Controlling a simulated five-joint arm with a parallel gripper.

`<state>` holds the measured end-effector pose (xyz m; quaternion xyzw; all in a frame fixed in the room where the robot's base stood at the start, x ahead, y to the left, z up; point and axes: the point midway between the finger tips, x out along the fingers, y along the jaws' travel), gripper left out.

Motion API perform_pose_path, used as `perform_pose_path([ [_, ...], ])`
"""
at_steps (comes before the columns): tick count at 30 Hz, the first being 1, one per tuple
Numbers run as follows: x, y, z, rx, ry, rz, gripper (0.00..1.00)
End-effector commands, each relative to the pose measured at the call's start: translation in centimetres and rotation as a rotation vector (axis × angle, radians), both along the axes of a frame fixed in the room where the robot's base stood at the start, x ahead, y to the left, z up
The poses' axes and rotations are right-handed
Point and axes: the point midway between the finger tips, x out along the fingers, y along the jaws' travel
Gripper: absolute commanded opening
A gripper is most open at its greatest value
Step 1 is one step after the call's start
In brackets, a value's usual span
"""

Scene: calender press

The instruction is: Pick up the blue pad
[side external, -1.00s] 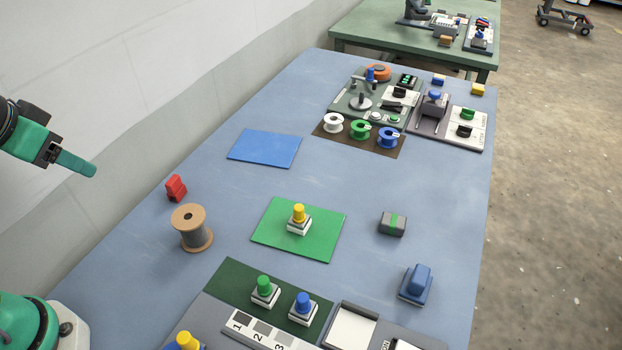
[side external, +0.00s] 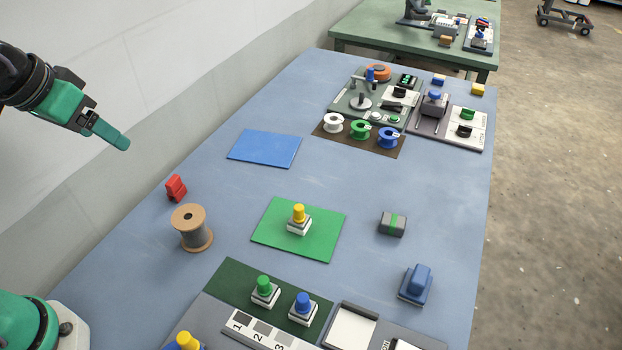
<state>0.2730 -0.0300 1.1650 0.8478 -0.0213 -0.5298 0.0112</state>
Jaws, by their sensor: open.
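Several things could be the blue pad. A flat blue sheet (side external: 264,148) lies bare on the table, left of the spools. A block with a white base and a blue knob (side external: 303,308) stands upright on the dark green strip at the front. A blue block with a raised top (side external: 416,284) sits at the right front. My gripper (side external: 122,141) is in the air at the left, well apart from all of these. It is open and empty, seen side-on with one finger hiding the other.
A yellow-knobbed block (side external: 299,218) stands on a green sheet (side external: 275,240). A green-knobbed block (side external: 264,291) is beside the blue-knobbed one. A wire spool (side external: 192,228) and red clip (side external: 176,188) are at the left; a grey block (side external: 393,223) is at the right. Spools and machine panels fill the back.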

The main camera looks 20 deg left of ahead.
Motion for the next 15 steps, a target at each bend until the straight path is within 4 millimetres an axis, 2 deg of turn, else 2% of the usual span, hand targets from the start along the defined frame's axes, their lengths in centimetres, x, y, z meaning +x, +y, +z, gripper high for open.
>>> perform_pose_path([
  [8, 5.5, -4.6, 1.4, -0.035, 0.047, -0.028, 0.73],
  [15, 9.7, -9.6, 1.5, -0.058, 0.087, -0.049, 0.73],
])
